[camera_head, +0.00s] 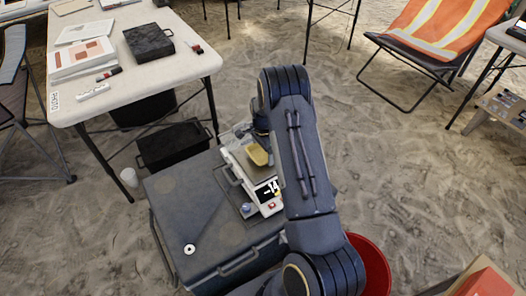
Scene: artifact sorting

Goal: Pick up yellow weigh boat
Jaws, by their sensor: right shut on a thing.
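The yellow weigh boat (256,154) is over the pan of a white scale (238,164), close beside my right arm. My right gripper (264,142) is shut on the weigh boat; its fingertips are mostly hidden by my dark arm. I cannot tell whether the boat still touches the pan. The scale's display and red button show on its near side. My left gripper is not in view.
The scale stands on a grey case (190,205) with a white ring (189,249) on top. A red bucket (378,268) is at the lower right, partly behind my arm. A white table (190,65) with papers and a black box (149,41) is at upper left.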

